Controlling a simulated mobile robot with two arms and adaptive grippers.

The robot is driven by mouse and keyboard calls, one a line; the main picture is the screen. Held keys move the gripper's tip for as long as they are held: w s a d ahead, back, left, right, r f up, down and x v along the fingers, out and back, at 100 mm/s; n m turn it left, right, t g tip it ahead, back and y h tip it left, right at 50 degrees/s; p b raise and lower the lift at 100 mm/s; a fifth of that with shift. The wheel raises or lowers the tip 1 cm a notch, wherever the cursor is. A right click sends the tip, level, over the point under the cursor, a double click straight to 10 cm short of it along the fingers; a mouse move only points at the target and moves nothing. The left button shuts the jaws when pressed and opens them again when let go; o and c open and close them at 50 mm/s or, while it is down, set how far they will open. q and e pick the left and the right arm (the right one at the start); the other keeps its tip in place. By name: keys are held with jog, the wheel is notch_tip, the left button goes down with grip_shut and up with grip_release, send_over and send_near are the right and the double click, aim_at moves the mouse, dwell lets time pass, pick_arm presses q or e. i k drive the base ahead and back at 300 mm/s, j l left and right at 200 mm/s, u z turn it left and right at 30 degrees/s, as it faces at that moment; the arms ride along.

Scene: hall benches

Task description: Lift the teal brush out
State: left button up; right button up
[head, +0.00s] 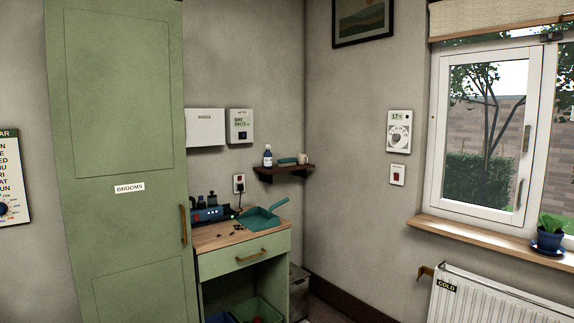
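No thing that I can surely name as the teal brush shows in the head view. A tall green cupboard (115,235) labelled "BROOMS" stands at the left with its door shut, so its inside is hidden. A teal dustpan (259,219) lies on the wooden top of the low green cabinet, its handle pointing up to the right. A small teal item (287,161) lies on the dark wall shelf (283,171); it is too small to tell what it is. Neither of my grippers is in view.
The low cabinet (225,262) has a shut drawer and an open space below with bins (262,309). Dark bits (238,228) and a dark device (212,213) are on its top. A radiator (490,300) and windowsill (485,241) are at the right.

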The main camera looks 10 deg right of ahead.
aim_at(285, 163)
jog(key=i+l+z, duration=0.25)
jog(key=i, duration=0.35)
jog(key=i+z, duration=0.25)
jog(key=i, duration=0.3)
